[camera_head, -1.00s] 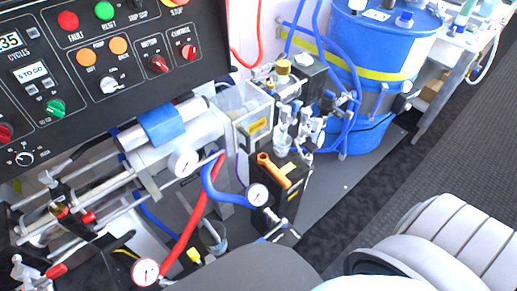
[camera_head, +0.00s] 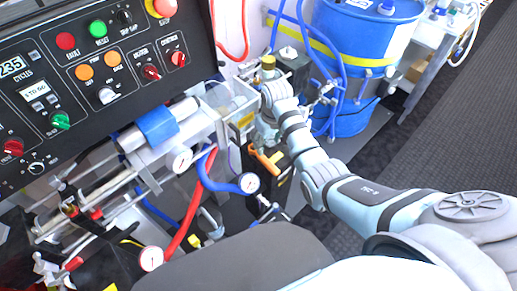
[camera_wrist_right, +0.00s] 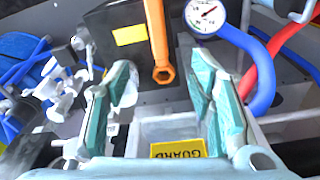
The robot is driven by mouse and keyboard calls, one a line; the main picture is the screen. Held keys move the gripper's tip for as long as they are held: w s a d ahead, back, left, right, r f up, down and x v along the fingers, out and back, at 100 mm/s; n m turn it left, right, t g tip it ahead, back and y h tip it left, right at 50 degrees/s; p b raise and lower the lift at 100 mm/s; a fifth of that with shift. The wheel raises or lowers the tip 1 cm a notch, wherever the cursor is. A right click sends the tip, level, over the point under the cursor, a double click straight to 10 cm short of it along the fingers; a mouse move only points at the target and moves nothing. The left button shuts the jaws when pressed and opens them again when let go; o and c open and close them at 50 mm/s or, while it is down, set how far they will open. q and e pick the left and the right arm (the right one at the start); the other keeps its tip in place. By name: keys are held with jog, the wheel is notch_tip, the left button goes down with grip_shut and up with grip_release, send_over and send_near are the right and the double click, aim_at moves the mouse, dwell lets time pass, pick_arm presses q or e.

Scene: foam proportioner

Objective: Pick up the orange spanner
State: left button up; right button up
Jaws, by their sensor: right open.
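The orange spanner (camera_head: 265,161) lies on top of a black box-shaped unit (camera_wrist_right: 108,28) beside the proportioner, partly covered by my right arm in the head view. In the right wrist view the spanner (camera_wrist_right: 158,40) points toward me, its ring end nearest, between the line of my two fingers and just beyond their tips. My right gripper (camera_wrist_right: 160,75) is open with teal-padded fingers, empty and not touching the spanner as far as I can see. In the head view my right gripper (camera_head: 262,137) hangs just above the spanner. My left gripper is not in view.
A pressure gauge (camera_wrist_right: 204,16) with blue hose (camera_wrist_right: 255,60) and a red hose stand close beside the spanner. Clear bottles and fittings (camera_wrist_right: 55,90) crowd the other side. A blue drum (camera_head: 365,50) stands behind. A control panel (camera_head: 90,80) fills the upper left.

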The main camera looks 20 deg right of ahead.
aim_at(264, 158)
jog(key=f+b, duration=0.2)
jog(key=f, duration=0.2)
jog(key=w+f+b, duration=0.1)
jog(key=f+b, duration=0.1)
jog(key=f, duration=0.2)
jog(key=w+f+b, duration=0.1)
jog(key=f+b, duration=0.2)
jog(key=f, duration=0.1)
jog(key=shift+w, duration=0.15)
jog(key=shift+r, duration=0.15)
grip_shut()
